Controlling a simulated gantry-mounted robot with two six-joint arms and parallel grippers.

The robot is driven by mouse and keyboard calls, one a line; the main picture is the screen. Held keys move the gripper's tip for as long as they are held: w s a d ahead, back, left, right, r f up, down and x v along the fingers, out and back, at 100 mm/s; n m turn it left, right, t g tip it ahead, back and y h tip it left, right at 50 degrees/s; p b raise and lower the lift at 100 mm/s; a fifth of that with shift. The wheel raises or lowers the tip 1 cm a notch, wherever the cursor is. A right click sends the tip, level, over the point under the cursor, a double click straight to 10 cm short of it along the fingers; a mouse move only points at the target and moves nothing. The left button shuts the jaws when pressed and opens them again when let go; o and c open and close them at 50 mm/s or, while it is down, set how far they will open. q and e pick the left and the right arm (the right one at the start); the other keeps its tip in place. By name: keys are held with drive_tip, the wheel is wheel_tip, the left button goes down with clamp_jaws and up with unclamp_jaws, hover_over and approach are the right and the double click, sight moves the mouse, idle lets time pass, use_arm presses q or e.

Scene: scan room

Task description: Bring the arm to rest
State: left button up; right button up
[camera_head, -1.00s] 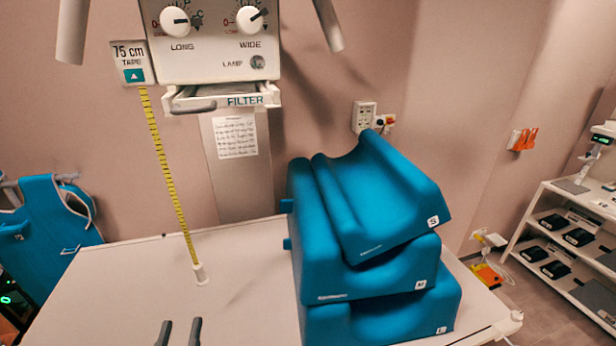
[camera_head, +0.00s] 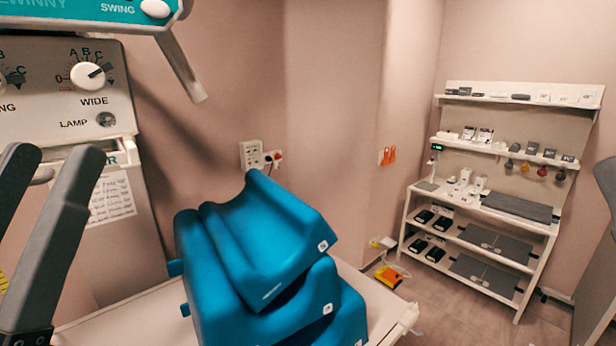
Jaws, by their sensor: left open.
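My left gripper (camera_head: 52,155) is at the left edge of the head view. Its two dark grey fingers point up and stand apart, with nothing between them. It is in front of the control panel (camera_head: 125,92) and left of the stacked blue cushions (camera_head: 262,240), not touching them as far as I can see. The rest of the left arm is out of the picture. I see no right gripper that I can make out.
The cushions rest on the pale table (camera_head: 125,325). A handle (camera_head: 182,68) hangs from the teal-edged housing above. A white shelf unit (camera_head: 545,230) stands at the right, with an orange item (camera_head: 388,277) on the floor before it.

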wheel_tip(320, 180, up, 29)
drive_tip(key=p, duration=2.6)
drive_tip(key=shift+f+p, duration=0.15)
drive_tip(key=shift+p, duration=0.25)
wheel_tip(320, 180, down, 13)
drive_tip(key=b, duration=1.3)
drive_tip(key=shift+f, duration=0.1)
idle(0.6)
